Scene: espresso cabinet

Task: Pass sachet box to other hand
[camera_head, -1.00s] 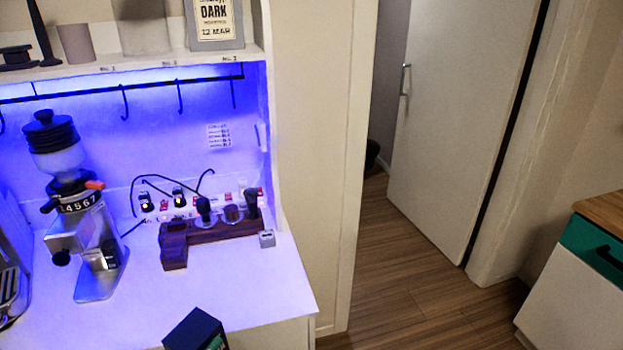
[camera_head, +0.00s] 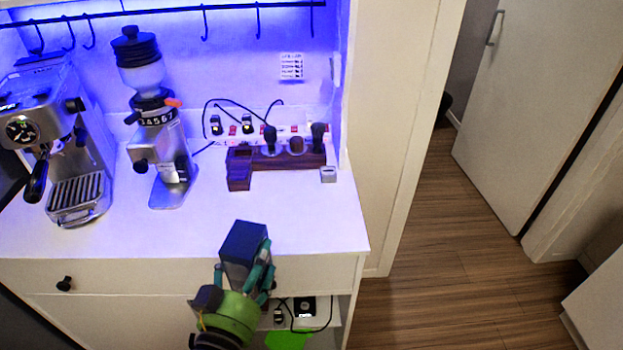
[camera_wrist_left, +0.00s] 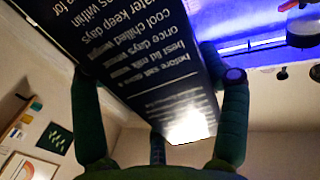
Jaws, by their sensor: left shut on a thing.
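The sachet box (camera_head: 243,246) is a dark navy carton with white printed text. It is held in front of the counter's front edge, right of centre on the cabinet. My left gripper (camera_head: 246,278) has a green body and teal fingers and is shut on the box. In the left wrist view the box (camera_wrist_left: 150,60) fills the upper middle, tilted, with its print upside down, and the fingers of the gripper (camera_wrist_left: 160,110) stand on both sides of it. My right gripper is in neither view.
The white counter (camera_head: 270,225) carries an espresso machine (camera_head: 55,130), a grinder (camera_head: 160,130) and a wooden tamper stand (camera_head: 275,165). Below are a drawer (camera_head: 150,275) and an open shelf with cables (camera_head: 300,312). Open floor (camera_head: 430,260) lies to the right.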

